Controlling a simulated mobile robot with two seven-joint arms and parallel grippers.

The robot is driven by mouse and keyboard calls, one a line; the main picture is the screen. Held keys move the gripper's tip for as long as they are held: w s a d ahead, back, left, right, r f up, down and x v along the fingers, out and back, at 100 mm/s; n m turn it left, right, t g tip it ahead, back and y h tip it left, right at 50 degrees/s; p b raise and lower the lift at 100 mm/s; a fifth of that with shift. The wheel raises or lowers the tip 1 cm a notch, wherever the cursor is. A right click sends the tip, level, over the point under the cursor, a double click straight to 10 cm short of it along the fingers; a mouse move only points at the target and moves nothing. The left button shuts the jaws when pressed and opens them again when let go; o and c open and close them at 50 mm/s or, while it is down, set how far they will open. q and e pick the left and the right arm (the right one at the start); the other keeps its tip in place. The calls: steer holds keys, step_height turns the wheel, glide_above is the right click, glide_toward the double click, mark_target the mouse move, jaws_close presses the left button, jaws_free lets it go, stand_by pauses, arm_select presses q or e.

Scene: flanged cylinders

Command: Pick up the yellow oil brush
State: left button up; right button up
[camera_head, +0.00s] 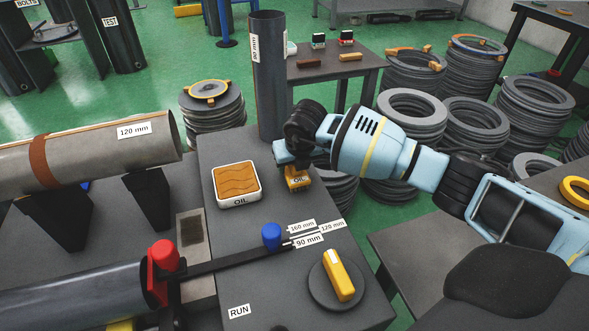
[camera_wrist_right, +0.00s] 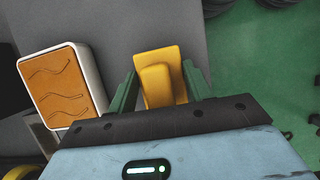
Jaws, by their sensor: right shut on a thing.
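In the right wrist view the yellow brush (camera_wrist_right: 162,65) lies between the two green fingers of my right gripper (camera_wrist_right: 160,88). I cannot tell whether the brush still touches the bench. My left gripper is not in view.
A white oil tray with an orange pad (camera_head: 237,184) is left of the brush. A tall dark pipe marked 90 mm (camera_head: 267,75) stands behind it. A yellow knob (camera_head: 339,275) and a lever with a blue ball (camera_head: 271,235) are in front. Stacked grey flanges (camera_head: 412,110) stand behind the arm.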

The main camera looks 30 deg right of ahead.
step_height(320, 180, up, 10)
steer(key=shift+r+p, duration=0.1)
steer(key=shift+p, duration=1.15)
steer(key=o, duration=0.5)
steer(key=c, duration=0.3)
